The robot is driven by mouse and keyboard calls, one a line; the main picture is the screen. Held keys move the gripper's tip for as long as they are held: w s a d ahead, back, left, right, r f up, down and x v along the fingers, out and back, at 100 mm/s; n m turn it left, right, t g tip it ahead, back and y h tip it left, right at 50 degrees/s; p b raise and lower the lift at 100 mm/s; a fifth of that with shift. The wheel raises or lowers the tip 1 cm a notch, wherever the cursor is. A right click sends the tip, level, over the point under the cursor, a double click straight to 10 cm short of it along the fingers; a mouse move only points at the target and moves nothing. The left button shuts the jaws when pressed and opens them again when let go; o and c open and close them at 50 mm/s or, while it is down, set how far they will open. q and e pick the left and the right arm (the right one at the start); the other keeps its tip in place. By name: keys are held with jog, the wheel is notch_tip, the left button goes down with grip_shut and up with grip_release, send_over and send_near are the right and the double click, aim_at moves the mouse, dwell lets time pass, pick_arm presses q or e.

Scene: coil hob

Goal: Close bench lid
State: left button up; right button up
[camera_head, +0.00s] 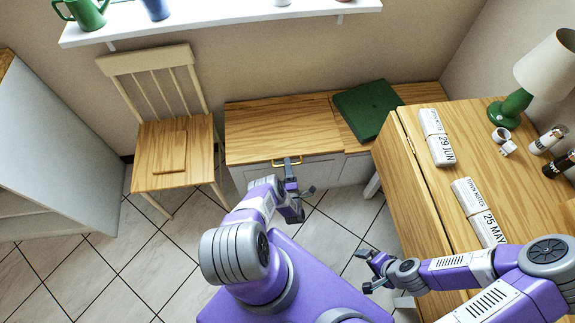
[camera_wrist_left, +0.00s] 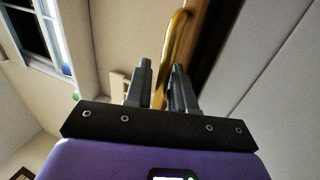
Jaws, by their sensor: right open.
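The bench (camera_head: 315,172) stands against the back wall, with a white front and a wooden top. Its left top section, the lid (camera_head: 275,125), looks nearly level; I cannot tell whether a small gap is under its front edge. A brass handle (camera_head: 285,161) is at the lid's front edge. My left gripper (camera_head: 291,172) is at this handle. In the left wrist view the handle (camera_wrist_left: 180,35) runs between the two fingers of the left gripper (camera_wrist_left: 162,75); firm contact is unclear. My right gripper (camera_head: 366,270) is open and empty, over the floor beside the desk.
A green book-like object (camera_head: 367,108) lies on the bench's right section. A wooden chair (camera_head: 172,150) stands left of the bench. The wooden desk (camera_head: 408,175) at right holds a lamp (camera_head: 530,85) and newspapers (camera_head: 437,137). Tiled floor (camera_head: 150,255) is clear at front left.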

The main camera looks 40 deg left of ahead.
pick_arm(q)
jog(key=shift+w+a+r, duration=0.2)
jog(key=shift+a+r, duration=0.05)
jog(key=shift+r, duration=0.15)
pick_arm(e)
jog(key=shift+r, duration=0.1)
pick_arm(q)
jog(key=r+p, duration=0.9)
jog(key=p, duration=0.1)
jog(key=shift+s+d+r, duration=0.2)
jog(key=shift+d, duration=0.05)
pick_arm(e)
notch_tip(320, 180, up, 10)
pick_arm(q)
jog(key=shift+f, duration=0.1)
pick_arm(e)
jog(key=shift+f, duration=0.2)
